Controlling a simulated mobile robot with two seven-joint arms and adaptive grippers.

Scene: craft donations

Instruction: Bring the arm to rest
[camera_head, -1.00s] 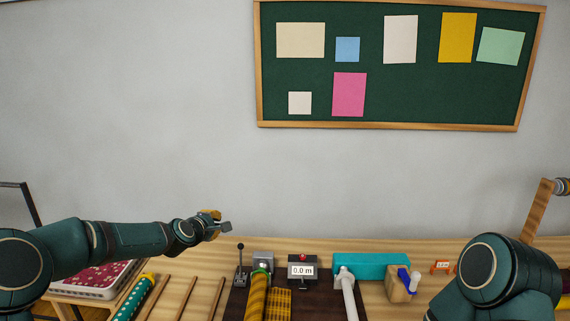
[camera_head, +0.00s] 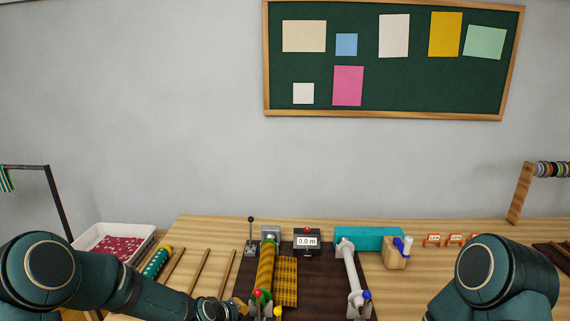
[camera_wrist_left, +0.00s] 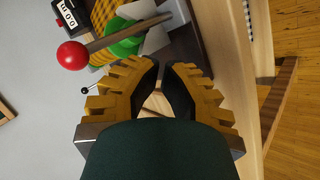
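My left arm comes in from the left of the head view, low over the bench. Its left gripper (camera_head: 250,311) is at the bottom edge, beside the near end of the yellow patterned roll (camera_head: 265,268). In the left wrist view the yellow ribbed fingers (camera_wrist_left: 165,68) hold nothing, with a narrow gap between their dark tips. A red ball knob (camera_wrist_left: 72,55) on a rod and a green round part (camera_wrist_left: 124,40) lie beyond the fingers, apart from them. My right arm's upper part shows at right; its gripper is out of view.
The wooden bench (camera_head: 205,235) carries a dark mat (camera_head: 325,285), a display box (camera_head: 306,241), a lever (camera_head: 250,232), a white roller (camera_head: 351,264) and a teal box (camera_head: 367,237). A white tray (camera_head: 85,240) stands at left. A rack of spools (camera_head: 553,169) is at right.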

